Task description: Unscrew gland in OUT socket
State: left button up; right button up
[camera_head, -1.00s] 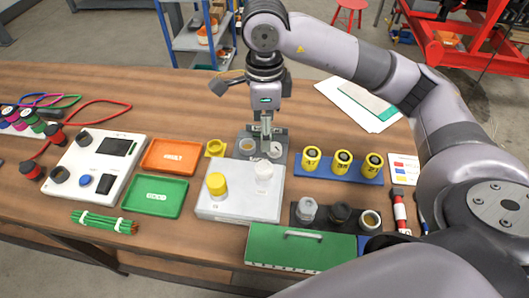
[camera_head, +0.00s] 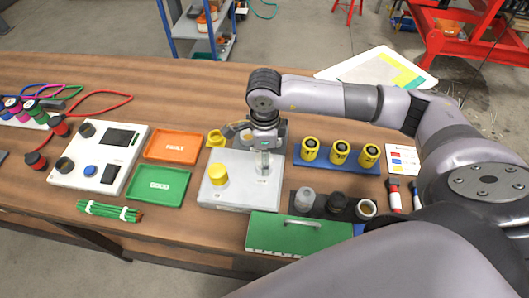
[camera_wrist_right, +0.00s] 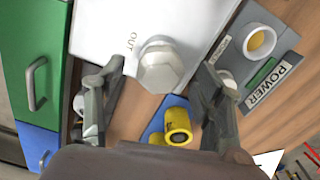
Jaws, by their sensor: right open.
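A silver-grey hex gland (camera_wrist_right: 160,65) stands in the OUT socket of a pale box (camera_head: 235,203); in the wrist view it is beside the OUT label on the box top (camera_wrist_right: 100,30). My right gripper (camera_head: 263,158) is over the OUT side of the box. In the wrist view its open fingers lie on either side of the gland, with a visible gap to each. In the head view the gland is hard to separate from the fingers. A yellow gland (camera_head: 218,175) stands in the box's other socket. My left gripper is out of view.
Yellow cylinders stand on a blue rack (camera_head: 338,168) to the right. A green case with a handle (camera_head: 300,232) lies in front. Orange (camera_head: 170,146) and green (camera_head: 158,187) trays are to the left.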

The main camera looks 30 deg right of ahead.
jog(key=shift+c, duration=0.3)
jog(key=c, duration=1.2)
jog(key=o, duration=0.6)
jog(key=shift+c, duration=0.2)
jog(key=c, duration=0.5)
jog(key=shift+f+n+b, duration=0.15)
jog(key=shift+n+b, duration=0.35)
jog(key=shift+b, duration=0.1)
jog(key=shift+c, duration=0.2)
jog(key=n+b, duration=0.2)
jog(key=shift+n, duration=0.4)
jog(key=shift+n+b, duration=0.4)
jog(key=shift+b, duration=0.1)
